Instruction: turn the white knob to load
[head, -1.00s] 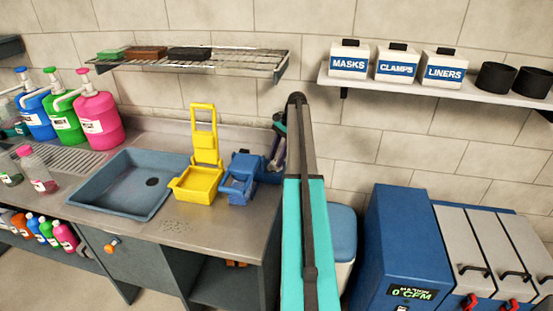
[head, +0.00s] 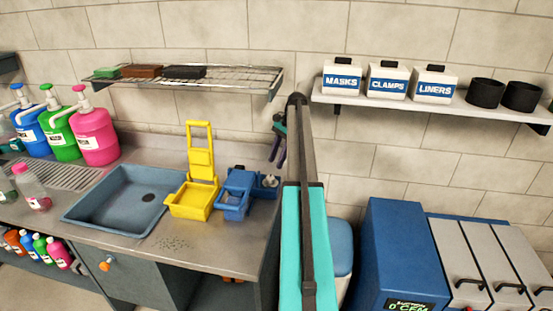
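A small pale, roundish part (head: 268,181) shows at the right of a blue device (head: 236,195) on the steel counter. It may be the white knob, but it is too small to be sure, and no load marking can be read. My arm, with a teal link, rises through the middle of the view. My gripper (head: 277,153) seems to be the small dark and teal end part just left of the arm's top. It appears above the pale part, apart from it in the picture. Its finger opening is too small to judge, and I see nothing held.
A yellow wringer-like holder (head: 193,203) stands left of the blue device, beside the blue sink (head: 75,213). A wire shelf (head: 225,82) hangs above. An orange knob (head: 105,264) is on the cabinet front. A blue machine (head: 395,245) stands at the right.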

